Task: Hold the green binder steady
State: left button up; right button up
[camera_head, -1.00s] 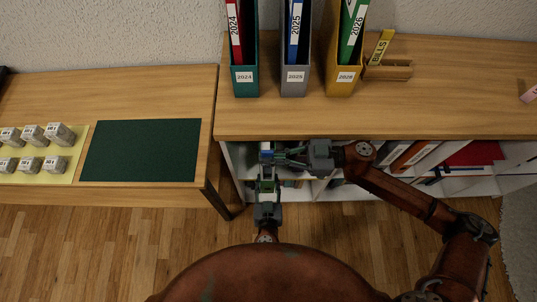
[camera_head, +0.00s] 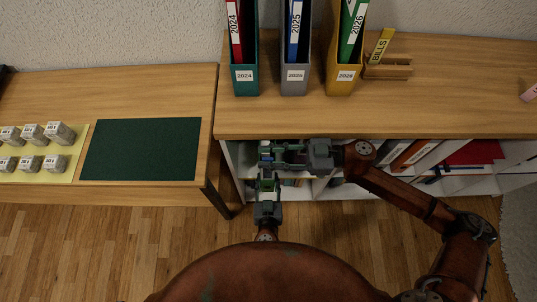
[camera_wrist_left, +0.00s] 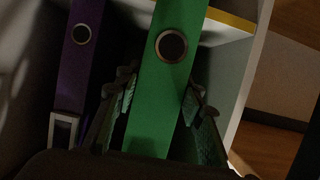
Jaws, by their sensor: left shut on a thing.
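The green binder (camera_wrist_left: 157,85) stands in the middle of the left wrist view, its spine with a dark ring hole facing the camera. My left gripper (camera_wrist_left: 160,104) has one finger on each side of this spine and is shut on it. In the head view my left gripper (camera_head: 267,180) reaches up into the shelf opening under the right tabletop. My right gripper (camera_head: 287,155) comes in from the right just beyond it, its fingers pointing left and spread apart. The far parts of the binder are hidden by the shelf and the grippers.
A purple binder (camera_wrist_left: 80,60) stands left of the green one. A white shelf panel (camera_wrist_left: 248,75) is to its right. On the wooden top (camera_head: 430,105) stand teal (camera_head: 245,78), grey (camera_head: 295,76) and yellow (camera_head: 344,76) file holders. A dark green mat (camera_head: 140,150) lies on the left table.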

jog(key=shift+r, duration=0.15)
jog(key=shift+r, duration=2.85)
jog(key=shift+d, duration=0.1)
jog(key=d, duration=1.2)
pick_arm(q)
jog(key=o, duration=1.1)
pick_arm(e)
jog(key=shift+a, duration=0.1)
